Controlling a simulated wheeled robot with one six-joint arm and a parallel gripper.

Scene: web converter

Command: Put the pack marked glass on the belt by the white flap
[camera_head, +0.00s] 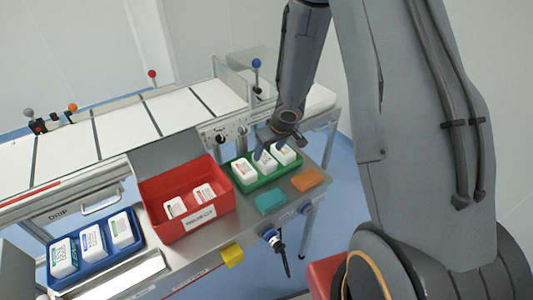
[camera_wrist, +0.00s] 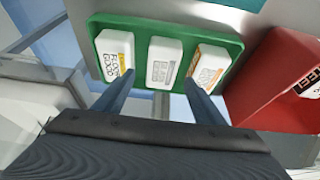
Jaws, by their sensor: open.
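Three white packs lie in a green tray (camera_head: 246,186). The middle pack (camera_wrist: 164,64) has grey print, one end pack (camera_wrist: 207,68) orange print, and the other (camera_wrist: 114,57) dark, larger print. I cannot surely read "glass" on any. My gripper (camera_wrist: 160,97) is open and empty, its fingers spread on either side of the middle pack in the wrist view. In the head view my gripper (camera_head: 273,146) is over the tray and partly hides the packs. The white belt (camera_head: 160,112) with dark cross lines runs behind. I cannot pick out a white flap.
A red reject box (camera_head: 205,222) with two white packs and a raised grey lid stands left of the green tray. A blue tray (camera_head: 105,257) with three packs is at far left. Ball-topped posts line the belt.

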